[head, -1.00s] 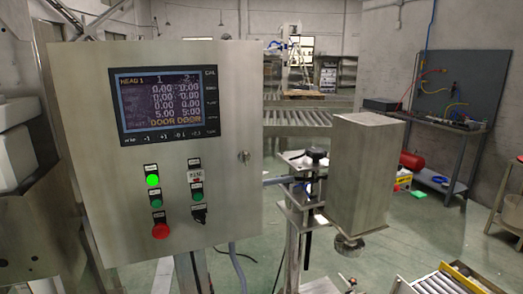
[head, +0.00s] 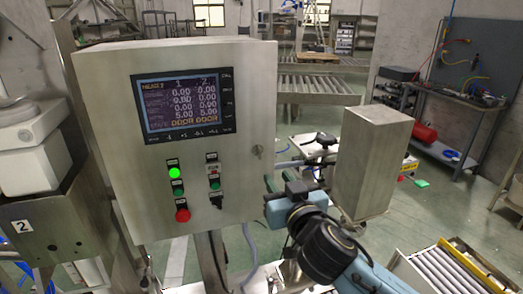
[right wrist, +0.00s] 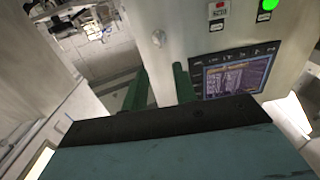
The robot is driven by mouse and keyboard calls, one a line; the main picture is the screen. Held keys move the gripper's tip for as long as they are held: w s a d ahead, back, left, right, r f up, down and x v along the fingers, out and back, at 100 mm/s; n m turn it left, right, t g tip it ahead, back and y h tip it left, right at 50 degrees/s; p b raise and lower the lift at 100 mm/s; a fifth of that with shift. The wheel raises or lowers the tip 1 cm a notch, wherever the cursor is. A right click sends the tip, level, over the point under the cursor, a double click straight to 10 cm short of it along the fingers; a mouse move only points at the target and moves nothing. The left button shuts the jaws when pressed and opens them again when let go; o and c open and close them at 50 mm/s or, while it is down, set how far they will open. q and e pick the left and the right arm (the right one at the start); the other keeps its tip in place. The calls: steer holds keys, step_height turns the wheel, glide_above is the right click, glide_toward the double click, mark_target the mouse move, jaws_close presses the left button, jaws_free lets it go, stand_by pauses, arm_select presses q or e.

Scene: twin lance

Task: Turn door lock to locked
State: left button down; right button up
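The door lock (head: 257,151) is a small round metal fitting near the right edge of the steel control cabinet's door (head: 236,120). It also shows in the right wrist view (right wrist: 158,38), beyond my fingers; it is too small to tell which way it is turned. My right gripper (head: 281,178) is just below and to the right of the lock in the head view, apart from it. In the right wrist view its two green fingers (right wrist: 160,82) stand apart with nothing between them. My left gripper is not in view.
The cabinet front carries a screen (head: 182,104), a lit green button (head: 174,173) and a red button (head: 182,215). A steel box (head: 372,162) stands on a post to the right of my right gripper. A roller conveyor (head: 455,275) is at lower right.

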mark_target(260, 153)
steer(key=p+x, duration=0.1)
steer(key=x, duration=1.1)
steer(key=shift+w+f+p, duration=0.1)
steer(key=shift+w+p, duration=0.2)
steer(key=shift+p, duration=0.05)
jaws_close()
